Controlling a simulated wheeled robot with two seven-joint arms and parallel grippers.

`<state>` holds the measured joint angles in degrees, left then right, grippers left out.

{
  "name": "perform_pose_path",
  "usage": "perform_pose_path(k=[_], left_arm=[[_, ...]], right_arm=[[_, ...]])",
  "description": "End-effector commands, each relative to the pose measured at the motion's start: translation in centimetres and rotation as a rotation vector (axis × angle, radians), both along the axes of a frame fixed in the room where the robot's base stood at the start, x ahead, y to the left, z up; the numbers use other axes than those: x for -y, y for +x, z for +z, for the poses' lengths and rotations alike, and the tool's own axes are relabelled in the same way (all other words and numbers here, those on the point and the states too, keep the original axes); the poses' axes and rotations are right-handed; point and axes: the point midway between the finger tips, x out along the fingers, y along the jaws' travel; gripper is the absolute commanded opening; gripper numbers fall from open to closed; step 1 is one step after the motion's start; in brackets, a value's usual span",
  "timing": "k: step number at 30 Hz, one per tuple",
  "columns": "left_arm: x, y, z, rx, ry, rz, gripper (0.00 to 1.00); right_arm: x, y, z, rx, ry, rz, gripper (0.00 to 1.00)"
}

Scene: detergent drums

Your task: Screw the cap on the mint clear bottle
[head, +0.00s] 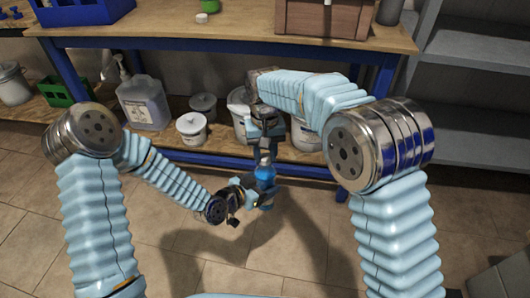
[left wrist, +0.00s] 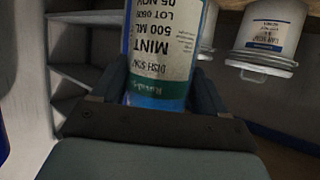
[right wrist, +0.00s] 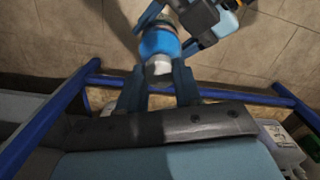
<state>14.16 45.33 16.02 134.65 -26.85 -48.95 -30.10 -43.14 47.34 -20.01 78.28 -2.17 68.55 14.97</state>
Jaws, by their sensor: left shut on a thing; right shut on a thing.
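The mint clear bottle (head: 265,173) holds blue liquid and is up in the air in front of the shelving. In the left wrist view its white and green label (left wrist: 163,50) reads MINT, upside down in the picture. My left gripper (head: 265,191) is shut on the bottle from below; it shows in the right wrist view. My right gripper (right wrist: 158,84) is above, pointing down, shut on a pale grey cap (right wrist: 158,68). The cap is in line with the bottle's blue body (right wrist: 160,43) at its top end. I cannot tell whether the threads are engaged.
A wooden worktop (head: 230,33) with a blue frame stands behind. Its lower shelf holds a large clear jug (head: 144,102) and white tubs (head: 192,128). A wooden crate (head: 325,18) stands above. Grey shelving (head: 480,90) is at right. The tiled floor below is open.

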Motion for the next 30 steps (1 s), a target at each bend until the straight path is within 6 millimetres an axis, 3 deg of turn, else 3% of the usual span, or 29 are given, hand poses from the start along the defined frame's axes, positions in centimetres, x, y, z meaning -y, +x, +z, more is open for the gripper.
perform_pose_path(k=[3,7,8,14,23,30], left_arm=[[0.1,0.0,0.1,0.002,0.000,-0.003,0.00],[0.1,0.0,0.1,0.002,0.000,-0.003,0.00],[0.1,0.0,0.1,0.002,0.000,-0.003,0.00],[0.1,0.0,0.1,0.002,0.000,-0.002,0.00],[0.1,0.0,0.1,0.003,-0.002,-0.001,0.00],[0.1,0.0,0.1,0.003,-0.001,0.000,0.00]], right_arm=[[0.0,0.0,0.0,0.004,-0.011,-0.225,0.00],[0.0,0.0,0.0,0.003,-0.009,-0.209,0.00],[0.0,0.0,0.0,0.003,-0.009,-0.209,0.35],[0.0,0.0,0.0,0.002,-0.009,-0.207,0.64],[0.0,0.0,0.2,0.002,-0.010,-0.206,0.64],[-0.1,0.3,3.5,0.006,-0.008,-0.206,0.64]])
